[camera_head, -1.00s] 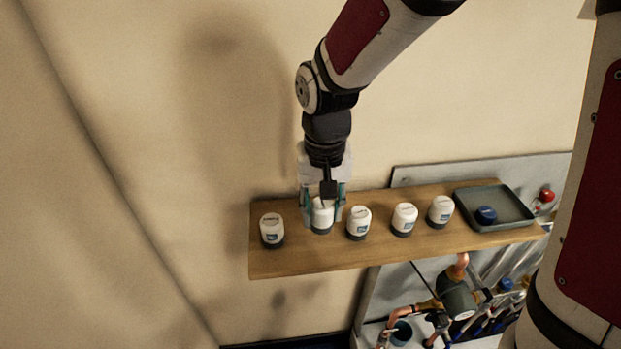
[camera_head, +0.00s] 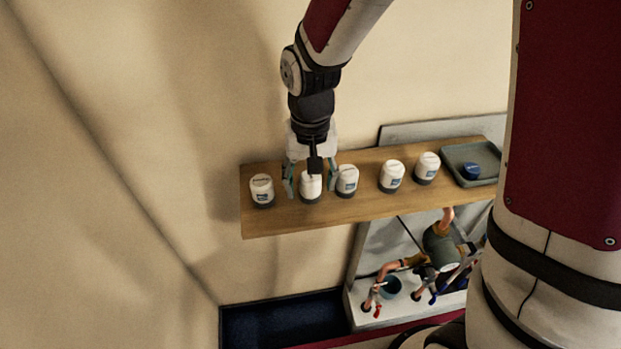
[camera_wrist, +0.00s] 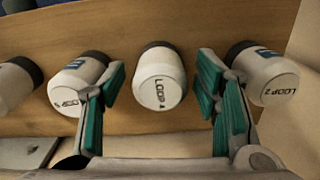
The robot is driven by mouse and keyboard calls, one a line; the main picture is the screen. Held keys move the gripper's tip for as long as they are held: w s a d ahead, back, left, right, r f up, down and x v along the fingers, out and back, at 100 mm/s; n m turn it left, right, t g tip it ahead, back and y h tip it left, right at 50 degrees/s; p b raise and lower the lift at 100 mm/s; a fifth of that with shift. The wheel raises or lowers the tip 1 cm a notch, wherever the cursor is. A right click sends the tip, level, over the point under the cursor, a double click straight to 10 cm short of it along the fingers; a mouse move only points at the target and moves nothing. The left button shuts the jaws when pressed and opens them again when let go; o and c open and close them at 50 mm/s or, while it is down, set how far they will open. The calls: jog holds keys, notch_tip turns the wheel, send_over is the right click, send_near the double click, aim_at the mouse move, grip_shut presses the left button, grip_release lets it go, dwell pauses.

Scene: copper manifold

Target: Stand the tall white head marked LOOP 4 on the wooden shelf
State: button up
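The white head marked LOOP 4 (camera_wrist: 160,82) stands upright on the wooden shelf (camera_head: 290,218), its dark base down on the wood. In the head view this head (camera_head: 311,187) is second from the left in the row. My gripper (camera_head: 311,180) is above and around it, pointing down. In the wrist view the teal-padded fingers of my gripper (camera_wrist: 163,95) are spread on either side of the head, with a visible gap on both sides. The gripper is open and holds nothing.
A head marked LOOP 2 (camera_wrist: 272,78) stands close beside one finger; another white head (camera_wrist: 78,85) is close to the other finger. More heads stand along the shelf toward a grey tray (camera_head: 456,153) holding a blue cap (camera_head: 470,171). Copper pipework (camera_head: 398,265) is below.

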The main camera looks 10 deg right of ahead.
jog(key=shift+r, duration=0.1)
notch_tip(320, 180, up, 12)
jog(key=b, duration=0.1)
jog(key=s+d+r+n+t, duration=0.1)
jog(key=s+d+r+t, duration=0.4)
jog(key=s+d+r, duration=0.3)
jog(key=s+d, duration=0.3)
jog(key=s, duration=0.2)
jog(key=shift+s+t, duration=0.3)
jog(key=shift+s, duration=0.1)
dwell(0.9)
